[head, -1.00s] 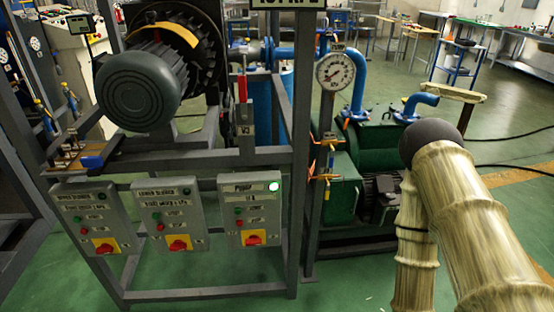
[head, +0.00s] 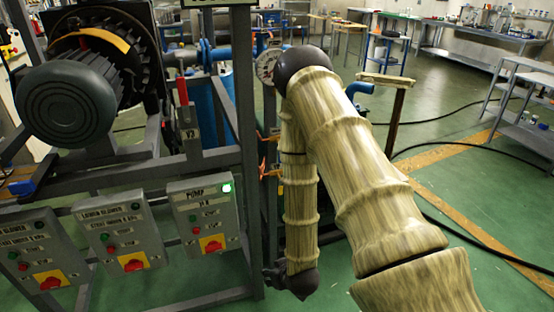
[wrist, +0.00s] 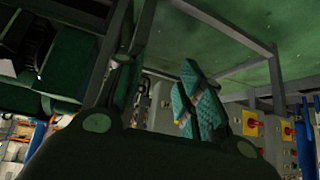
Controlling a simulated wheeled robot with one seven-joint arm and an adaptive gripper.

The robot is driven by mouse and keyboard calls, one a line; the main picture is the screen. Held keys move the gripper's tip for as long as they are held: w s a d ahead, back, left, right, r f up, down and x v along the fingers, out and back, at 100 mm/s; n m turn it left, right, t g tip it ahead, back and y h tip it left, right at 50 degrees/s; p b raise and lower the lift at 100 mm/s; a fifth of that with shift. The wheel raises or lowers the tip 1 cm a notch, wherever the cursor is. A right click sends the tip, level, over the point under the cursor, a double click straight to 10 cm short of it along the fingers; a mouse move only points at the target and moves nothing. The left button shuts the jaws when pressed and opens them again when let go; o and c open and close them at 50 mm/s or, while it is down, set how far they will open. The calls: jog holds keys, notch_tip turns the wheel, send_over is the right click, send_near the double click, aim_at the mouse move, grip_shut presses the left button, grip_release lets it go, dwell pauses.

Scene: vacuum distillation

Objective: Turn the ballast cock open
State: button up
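No part in the head view can be told for sure as the ballast cock. Two small orange fittings (head: 268,172) show on the grey post beside the control boxes, partly behind my arm. The green pump unit below the gauge is now mostly hidden by my arm. My gripper (wrist: 155,88) shows in the wrist view with its fingers spread, the teal ridged pads on the right and a dark finger on the left. In the head view the low dark end of my arm is near the frame post, and the fingers cannot be made out.
Control boxes (head: 203,218) with red switches hang on the grey frame; the pump box has a lit green lamp. A red-handled valve (head: 183,92) and a round gauge (head: 266,66) are above. A T-shaped stand (head: 398,110) and black hoses lie right, with open green floor.

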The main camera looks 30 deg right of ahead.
jog(key=w+d+r+m+t+h+b, duration=0.15)
jog(key=w+d+r+t, duration=0.35)
jog(key=w+d+r, duration=0.55)
jog(key=w+d+r+t+h, duration=0.35)
jog(key=w+d+r, duration=0.35)
jog(key=r, duration=0.6)
jog(key=shift+t+y, duration=0.4)
jog(key=shift+t, duration=0.05)
jog(key=p+x, duration=0.1)
jog(key=x, duration=0.8)
jog(key=shift+w+f, duration=0.2)
jog(key=shift+w, duration=0.2)
grip_shut()
